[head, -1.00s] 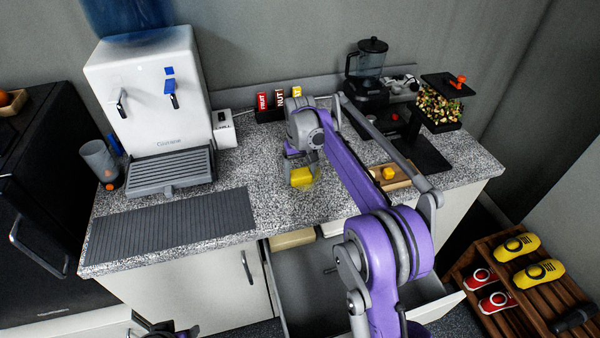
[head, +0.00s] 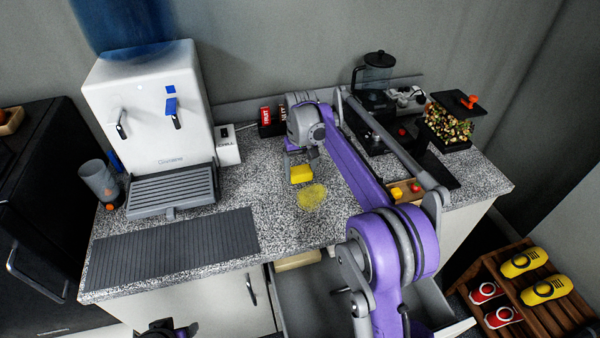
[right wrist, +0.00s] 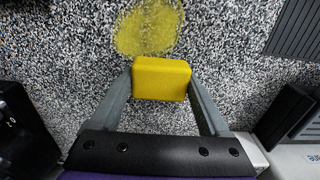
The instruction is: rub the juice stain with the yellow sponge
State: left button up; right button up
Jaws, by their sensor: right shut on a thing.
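The yellow sponge (head: 301,174) is a small block held between the fingertips of my right gripper (head: 303,163). The right wrist view shows the sponge (right wrist: 161,79) with a finger on each side. The juice stain (head: 312,196) is a yellow blotch on the speckled counter, just in front of the sponge. In the right wrist view the stain (right wrist: 147,28) shows beyond the sponge, which hides its near edge. I cannot tell whether the sponge touches the counter. My left gripper (head: 165,329) shows only partly at the bottom edge; its fingers are unclear.
A white water dispenser (head: 150,110) and a dark ribbed mat (head: 175,247) are left on the counter (head: 275,225). A blender (head: 375,85), a wooden tray (head: 415,197) and a planter-like box (head: 447,130) are right. An open drawer (head: 315,295) is below the counter.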

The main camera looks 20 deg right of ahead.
aim_at(301, 169)
notch_tip(301, 169, up, 3)
jog(key=shift+w+f+p, duration=0.15)
jog(key=shift+f+p, duration=0.05)
jog(key=shift+p, duration=0.35)
jog(key=shift+r+p, duration=0.35)
jog(key=shift+r, duration=0.45)
pick_arm(q)
jog(key=r, duration=0.1)
jog(key=w+r, duration=0.1)
jog(key=shift+w+r, duration=0.3)
pick_arm(e)
jog(key=shift+f, duration=0.1)
pick_arm(q)
jog(key=shift+s, duration=0.15)
